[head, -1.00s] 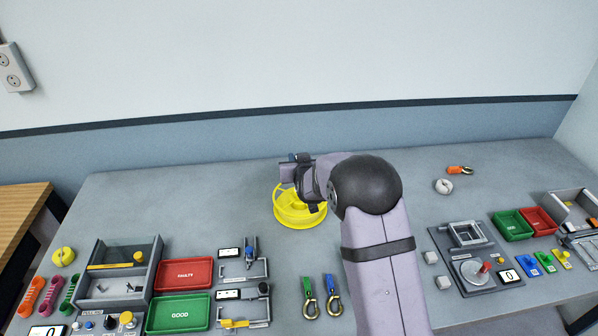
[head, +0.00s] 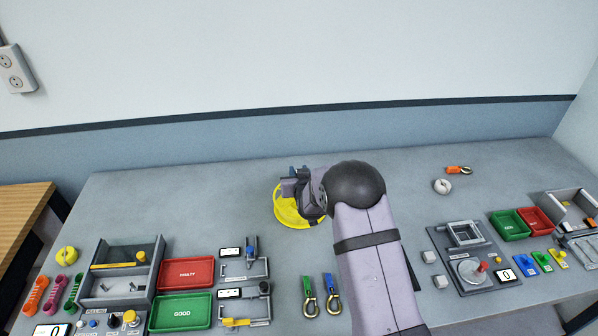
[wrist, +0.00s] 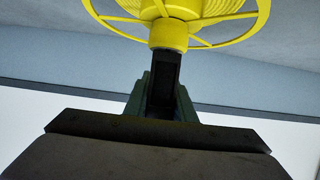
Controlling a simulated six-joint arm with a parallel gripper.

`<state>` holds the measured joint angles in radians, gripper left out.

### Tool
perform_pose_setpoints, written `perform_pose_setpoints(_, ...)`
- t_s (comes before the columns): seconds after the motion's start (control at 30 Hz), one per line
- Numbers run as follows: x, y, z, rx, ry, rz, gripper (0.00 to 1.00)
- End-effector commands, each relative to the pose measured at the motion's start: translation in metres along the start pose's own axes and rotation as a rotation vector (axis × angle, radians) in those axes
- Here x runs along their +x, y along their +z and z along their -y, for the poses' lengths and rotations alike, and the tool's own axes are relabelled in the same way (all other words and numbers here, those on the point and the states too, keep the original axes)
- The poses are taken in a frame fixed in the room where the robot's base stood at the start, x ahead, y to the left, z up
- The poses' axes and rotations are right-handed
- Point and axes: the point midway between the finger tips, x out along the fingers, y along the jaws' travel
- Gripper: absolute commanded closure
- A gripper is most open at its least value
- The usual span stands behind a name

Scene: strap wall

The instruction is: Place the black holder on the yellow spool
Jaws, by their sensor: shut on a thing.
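The yellow spool (head: 288,213) lies flat on the grey table near the back middle, with its right part hidden behind my arm in the head view. In the wrist view the spool's rim, spokes and hub (wrist: 169,34) fill the top. My gripper (wrist: 162,90) is shut on the black holder (wrist: 165,72), a dark narrow piece between the fingers. The holder's far end meets the spool's hub in the picture; whether they touch I cannot tell. In the head view my gripper is over the spool and the holder is not clearly seen.
Red (head: 187,273) and green (head: 180,312) trays, a grey bin (head: 125,290) and clamp fixtures stand at the front left. Two hooks (head: 321,296) lie in front of the spool. A crank fixture (head: 470,265) stands at the right. The table left of the spool is clear.

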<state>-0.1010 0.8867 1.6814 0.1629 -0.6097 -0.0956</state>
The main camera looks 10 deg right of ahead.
Motion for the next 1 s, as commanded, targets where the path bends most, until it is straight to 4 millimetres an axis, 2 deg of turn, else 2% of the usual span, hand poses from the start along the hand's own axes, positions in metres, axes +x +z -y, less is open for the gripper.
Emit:
perform_pose_setpoints(0.17,0.002,0.004,0.0,0.0,0.0,-0.001,1.0)
perform_pose_setpoints(0.2,0.001,0.003,0.0,0.0,0.0,0.0,0.67)
perform_pose_setpoints(0.23,0.001,0.003,0.0,0.0,0.0,0.0,0.6)
perform_pose_setpoints(0.27,0.001,0.003,0.0,0.0,0.0,0.0,0.58)
perform_pose_setpoints(0.73,-0.002,-0.001,0.0,0.0,0.0,0.0,0.58)
perform_pose_setpoints(1.0,-0.028,0.001,0.0,0.0,0.0,-0.001,0.58)
